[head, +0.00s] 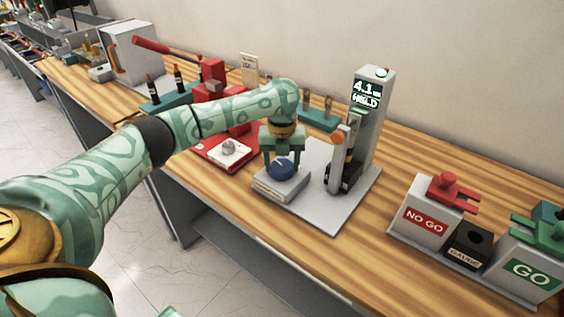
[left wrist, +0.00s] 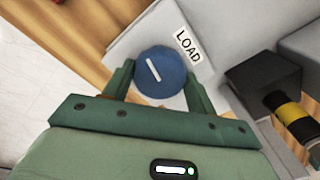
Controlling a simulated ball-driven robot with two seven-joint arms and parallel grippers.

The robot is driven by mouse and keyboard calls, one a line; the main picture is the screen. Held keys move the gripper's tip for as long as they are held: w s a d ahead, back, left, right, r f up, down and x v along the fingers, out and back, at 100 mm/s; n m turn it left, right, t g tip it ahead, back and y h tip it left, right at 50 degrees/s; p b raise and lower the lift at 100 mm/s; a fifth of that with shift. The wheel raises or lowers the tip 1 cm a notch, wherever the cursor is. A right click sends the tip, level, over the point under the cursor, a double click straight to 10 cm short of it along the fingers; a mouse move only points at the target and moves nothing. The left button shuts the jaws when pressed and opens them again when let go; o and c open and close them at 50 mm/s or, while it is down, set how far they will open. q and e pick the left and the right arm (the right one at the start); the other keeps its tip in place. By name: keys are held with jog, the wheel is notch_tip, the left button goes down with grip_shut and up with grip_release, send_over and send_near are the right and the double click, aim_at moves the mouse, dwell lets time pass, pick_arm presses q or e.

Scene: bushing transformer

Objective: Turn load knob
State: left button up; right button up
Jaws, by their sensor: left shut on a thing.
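The blue round load knob (head: 281,168) sits on a small grey box at the front of a grey base plate. In the left wrist view the knob (left wrist: 160,72) shows a white line mark, tilted, next to a "LOAD" label (left wrist: 188,46). My left gripper (head: 282,160) comes down from above and is shut on the knob, with one finger on each side of it (left wrist: 158,88). The tester's display (head: 367,95) on the grey column reads "4.1" and "HELD". My right gripper is not in view.
A red press (head: 212,85) and teal racks stand behind to the left. The wooden bench's front edge is clear.

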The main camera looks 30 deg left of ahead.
pick_arm(q)
jog(key=shift+r+p, duration=0.2)
jog(key=shift+p, duration=0.3)
jog(key=n+p, duration=0.8)
jog(key=p, duration=0.3)
jog(key=shift+n, duration=0.3)
jog(key=n+p, duration=0.2)
jog(key=shift+s+n, duration=0.1)
jog(key=shift+n, duration=0.2)
jog(key=n+p, duration=0.1)
jog(key=n, duration=0.1)
jog(key=shift+n, duration=0.4)
jog(key=n+p, duration=0.1)
jog(key=n, duration=0.2)
jog(key=shift+f, duration=0.1)
jog(key=shift+n, duration=1.2)
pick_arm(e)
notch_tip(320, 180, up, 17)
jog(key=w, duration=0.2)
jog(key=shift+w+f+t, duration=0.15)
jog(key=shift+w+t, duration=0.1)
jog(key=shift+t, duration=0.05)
pick_arm(q)
jog(key=shift+p, duration=0.3)
jog(key=o, duration=1)
